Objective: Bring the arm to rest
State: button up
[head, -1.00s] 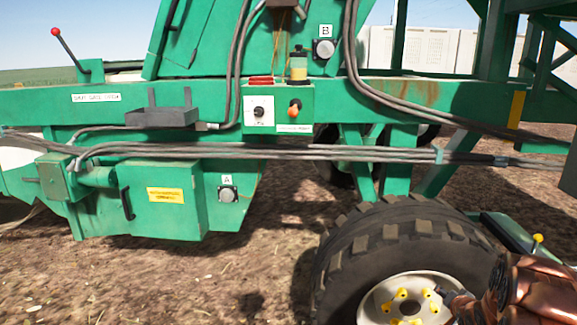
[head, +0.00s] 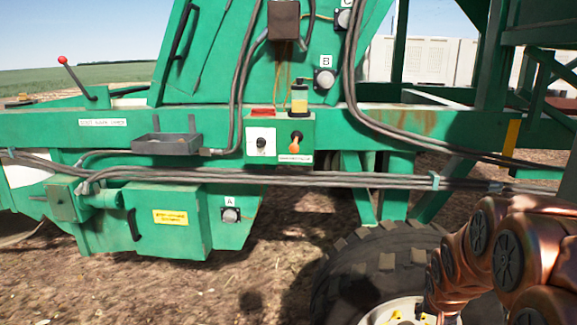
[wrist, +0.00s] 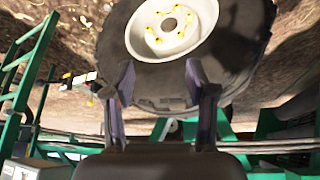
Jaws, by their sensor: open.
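My arm (head: 500,255) shows as copper-coloured links at the lower right of the head view, in front of the big tyre. My gripper (wrist: 160,75) shows in the wrist view with its two fingers apart and nothing between them. Beyond the fingertips is the tyre (wrist: 240,35) with its pale hub (wrist: 172,25) and yellow bolts. The gripper itself cannot be made out in the head view.
The green onion elevator (head: 430,122) fills the head view. It carries a control box (head: 279,140) with an orange knob, a grey tray (head: 167,143), hoses (head: 330,177) and a red-knobbed lever (head: 77,78). The tyre (head: 370,265) stands close to my arm. Bare soil (head: 240,285) lies in front.

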jog(key=s+a+r+n+g+y+p, duration=0.1)
jog(key=s+a+r, duration=0.4)
jog(key=s, duration=0.5)
jog(key=s+a+r+n+g+p, duration=0.2)
jog(key=s+a+r+p, duration=0.3)
jog(key=s, duration=0.6)
jog(key=s+a+r+n+g+y+p, duration=0.1)
jog(key=s+a+r+n+g+p, duration=0.1)
jog(key=s+a+r, duration=0.4)
jog(key=s+r+g+p, duration=0.1)
jog(key=s, duration=0.4)
jog(key=shift+a+y+p, duration=0.2)
jog(key=shift+y+p, duration=0.1)
jog(key=shift+p, duration=0.1)
